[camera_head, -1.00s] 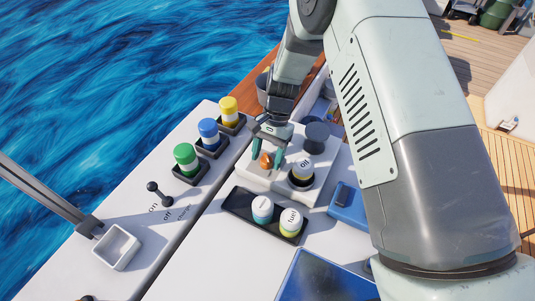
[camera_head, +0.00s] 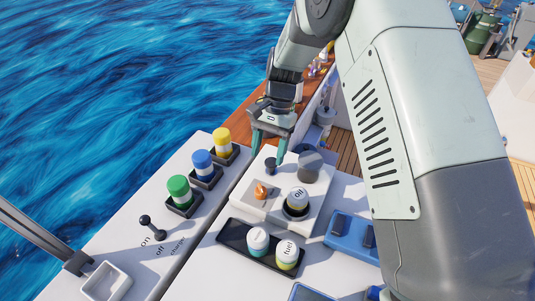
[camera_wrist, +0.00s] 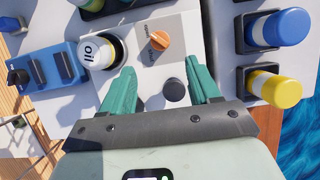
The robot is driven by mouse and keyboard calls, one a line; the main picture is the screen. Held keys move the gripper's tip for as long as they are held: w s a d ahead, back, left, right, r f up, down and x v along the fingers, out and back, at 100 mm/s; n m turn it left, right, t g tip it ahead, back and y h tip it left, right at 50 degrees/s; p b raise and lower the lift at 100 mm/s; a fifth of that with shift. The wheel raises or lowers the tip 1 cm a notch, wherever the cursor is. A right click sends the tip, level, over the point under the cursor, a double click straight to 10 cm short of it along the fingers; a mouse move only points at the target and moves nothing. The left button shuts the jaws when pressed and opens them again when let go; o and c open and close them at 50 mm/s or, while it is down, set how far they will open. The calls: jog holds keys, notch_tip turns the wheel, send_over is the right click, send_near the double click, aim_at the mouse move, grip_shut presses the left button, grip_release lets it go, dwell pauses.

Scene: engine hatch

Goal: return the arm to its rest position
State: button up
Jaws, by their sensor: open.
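My gripper (camera_head: 267,147) is open and empty. It hangs above the far end of the white engine panel (camera_head: 244,207), its two green fingers apart. In the wrist view the fingers of my gripper (camera_wrist: 165,92) stand on either side of a small dark knob (camera_wrist: 174,90), with a gap between; I cannot tell the height above it. An orange knob (camera_head: 261,191) sits on the panel, clear of the fingers. My grey-white arm fills the right of the head view.
An oil cap (camera_head: 297,199) and a dark round cap (camera_head: 309,166) are on the panel. A black tray (camera_head: 234,237) holds a fuel bottle (camera_head: 287,254) and another bottle (camera_head: 258,241). Green (camera_head: 179,189), blue (camera_head: 202,162) and yellow (camera_head: 222,141) canisters stand left. A lever (camera_head: 149,225) is near. Blue box (camera_head: 351,238) lies right.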

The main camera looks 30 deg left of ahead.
jog(key=d+r+t+y, duration=0.1)
jog(key=d+r+t, duration=0.1)
jog(key=d+r, duration=0.75)
jog(key=d+r+t, duration=0.2)
jog(key=d+r, duration=0.5)
jog(key=r, duration=0.5)
jog(key=s+d+r+t, duration=0.3)
jog(key=s+d, duration=0.5)
jog(key=s+d+r+t+h, duration=0.1)
jog(key=s+d+r+t, duration=0.2)
jog(key=s+d, duration=0.5)
jog(key=shift+s+d+r+n, duration=0.25)
jog(key=shift+s+r+n, duration=0.05)
jog(key=shift+s+r, duration=0.35)
jog(key=shift+w+r, duration=0.1)
jog(key=shift+c, duration=0.2)
